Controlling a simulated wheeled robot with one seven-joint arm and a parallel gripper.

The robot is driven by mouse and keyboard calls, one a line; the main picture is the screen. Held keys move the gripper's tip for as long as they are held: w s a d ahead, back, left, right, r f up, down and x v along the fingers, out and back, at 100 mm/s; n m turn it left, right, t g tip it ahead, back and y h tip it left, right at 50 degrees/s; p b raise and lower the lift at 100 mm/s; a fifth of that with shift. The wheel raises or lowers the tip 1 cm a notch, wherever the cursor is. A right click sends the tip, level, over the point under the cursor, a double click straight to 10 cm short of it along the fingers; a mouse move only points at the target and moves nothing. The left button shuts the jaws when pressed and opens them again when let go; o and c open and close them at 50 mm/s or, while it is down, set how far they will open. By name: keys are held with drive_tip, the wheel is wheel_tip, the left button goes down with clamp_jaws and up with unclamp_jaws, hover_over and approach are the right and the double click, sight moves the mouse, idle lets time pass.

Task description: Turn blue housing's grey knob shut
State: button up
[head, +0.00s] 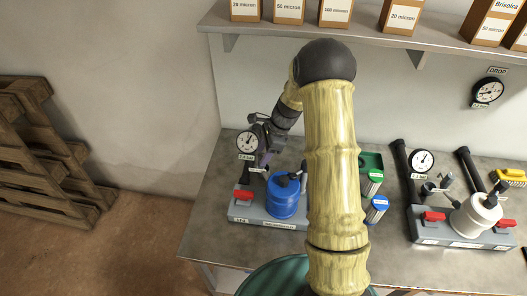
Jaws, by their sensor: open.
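The blue housing (283,202) stands upright on a grey base plate (240,214) on the bench. A dark part shows on top of it, but I cannot make out the grey knob for certain. My gripper (264,160) is above and a little left of the blue housing, close to the left pressure gauge (246,142). It is open, and no object shows in it. Its fingertips are small and dark, partly lost against the pipework behind. My arm hides what lies just right of the blue housing.
A red lever (243,195) sits left of the blue housing. Green (371,174) and blue (376,209) containers stand right of my arm. A second manifold with a white housing (474,216) stands farther right. A shelf (400,38) with boxes overhangs the bench (205,215).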

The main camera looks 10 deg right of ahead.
drive_tip(key=shift+f, duration=0.1)
drive_tip(key=c, duration=1)
